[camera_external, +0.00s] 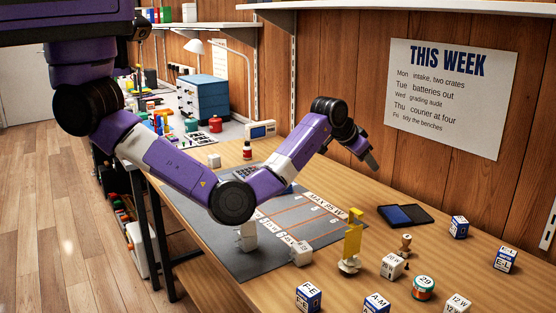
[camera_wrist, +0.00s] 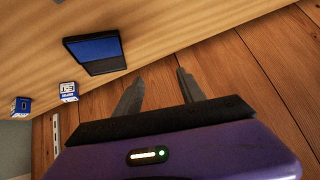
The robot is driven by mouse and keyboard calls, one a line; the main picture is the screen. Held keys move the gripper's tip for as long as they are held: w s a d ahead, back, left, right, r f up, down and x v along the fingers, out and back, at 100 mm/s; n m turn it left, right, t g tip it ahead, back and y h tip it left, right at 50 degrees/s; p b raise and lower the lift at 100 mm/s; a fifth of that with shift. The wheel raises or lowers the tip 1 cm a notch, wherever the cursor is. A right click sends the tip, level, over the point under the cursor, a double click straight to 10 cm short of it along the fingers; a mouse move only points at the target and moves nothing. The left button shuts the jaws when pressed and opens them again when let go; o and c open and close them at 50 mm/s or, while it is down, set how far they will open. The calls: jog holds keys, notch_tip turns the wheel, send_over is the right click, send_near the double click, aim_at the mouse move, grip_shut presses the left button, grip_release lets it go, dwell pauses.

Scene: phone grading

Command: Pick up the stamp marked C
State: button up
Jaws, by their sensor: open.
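A small wooden-handled piece (camera_external: 405,243) that looks like a stamp stands on the wooden table just in front of the open blue ink pad (camera_external: 397,214). Any letter on it is too small to read, so I cannot tell whether it is the stamp marked C. My gripper (camera_external: 371,164) is raised above the back of the table near the wall, apart from the pad and the piece. In the wrist view my gripper (camera_wrist: 157,83) is open and empty, with the wooden wall behind its fingers. The ink pad (camera_wrist: 93,49) shows to the left; no stamp shows there.
A yellow upright tool (camera_external: 352,240) on a white base stands left of the wooden-handled piece. A grey mat (camera_external: 222,264) lies under my arm.

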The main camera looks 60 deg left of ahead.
jog(key=s+d+f+m+g+h+b, duration=0.1)
jog(key=s+d+f+m+g, duration=0.15)
jog(key=d, duration=0.45)
jog(key=s+d+f+m+g+h, duration=0.1)
jog(key=s+d, duration=0.3)
jog(key=d, duration=0.3)
jog(key=m+g+h+b, duration=0.1)
jog(key=m+g, duration=0.1)
send_over(407, 236)
jog(key=s+a, duration=0.2)
jog(key=s, duration=0.1)
jog(key=x, duration=0.5)
jog(key=b+x, duration=0.1)
jog(key=x, duration=0.2)
jog(key=shift+w+d+r, duration=0.15)
jog(key=shift+w+r, duration=0.05)
jog(key=shift+w, duration=0.15)
grip_shut()
